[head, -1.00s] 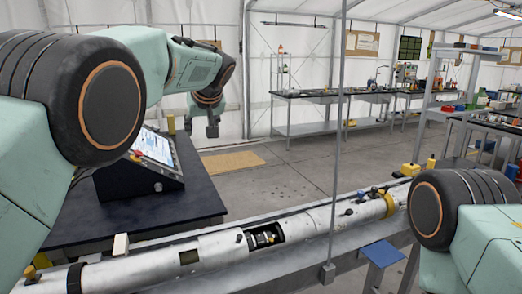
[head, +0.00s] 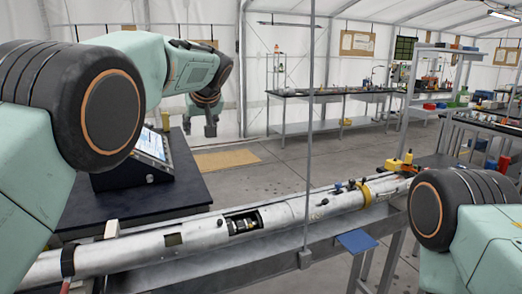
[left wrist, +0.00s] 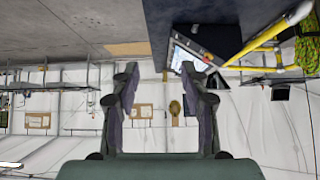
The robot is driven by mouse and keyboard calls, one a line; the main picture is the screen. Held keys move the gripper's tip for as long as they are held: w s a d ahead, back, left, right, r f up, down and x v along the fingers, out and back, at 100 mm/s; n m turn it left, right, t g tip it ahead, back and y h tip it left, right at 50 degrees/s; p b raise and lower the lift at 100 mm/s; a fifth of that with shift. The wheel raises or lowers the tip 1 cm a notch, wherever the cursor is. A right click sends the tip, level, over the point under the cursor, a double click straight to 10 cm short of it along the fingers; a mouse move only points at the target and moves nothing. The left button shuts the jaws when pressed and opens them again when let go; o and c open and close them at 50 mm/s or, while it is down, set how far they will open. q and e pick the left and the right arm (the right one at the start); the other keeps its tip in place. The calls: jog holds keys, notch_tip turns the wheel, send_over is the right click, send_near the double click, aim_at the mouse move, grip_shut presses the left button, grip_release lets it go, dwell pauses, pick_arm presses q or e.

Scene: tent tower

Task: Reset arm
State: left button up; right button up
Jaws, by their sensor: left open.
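My left arm comes in from the left in the head view, and its gripper (head: 210,127) hangs pointing down beyond the black table, in front of the white tent wall. In the left wrist view the two fingers of this gripper (left wrist: 164,105) stand wide apart, with nothing between them but the distant tent wall. The left gripper is open and empty. Of my right arm only a shoulder part shows at the lower right of the head view. The right gripper is out of view.
A long silver tube (head: 200,232) lies on a grey stand across the front. A black table (head: 140,204) at the left carries a control console (head: 150,150). Workbenches (head: 330,94) line the back. A thin grey pole (head: 309,150) rises before the tube. The floor between is clear.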

pick_arm(q)
notch_tip(320, 180, down, 15)
jog(key=d+m+t+h+b, duration=0.1)
jog(key=d+m+h, duration=0.2)
jog(key=m, duration=0.2)
jog(key=s+a+f+b, duration=0.15)
jog(key=s+f, duration=0.25)
jog(key=f, duration=0.4)
jog(key=s+a+f+g+h+b, duration=0.15)
jog(key=s+f, duration=0.25)
jog(key=f, duration=0.4)
jog(key=s+a+f+b, duration=0.15)
jog(key=s+f, duration=0.25)
jog(key=f, duration=0.4)
jog(key=s+a+f+g+b, duration=0.1)
jog(key=s+f+b, duration=0.4)
jog(key=s+f, duration=0.5)
jog(key=s+a+f+g+b, duration=0.2)
jog(key=s+f, duration=0.8)
jog(key=s, duration=1)
jog(key=s+a+f+n+g+b, duration=0.1)
jog(key=s+f+g+b, duration=0.3)
jog(key=s+f+b, duration=0.5)
jog(key=s+a+f+y, duration=0.1)
jog(key=s, duration=0.6)
jog(key=shift+g+b, duration=0.3)
jog(key=shift+g, duration=0.05)
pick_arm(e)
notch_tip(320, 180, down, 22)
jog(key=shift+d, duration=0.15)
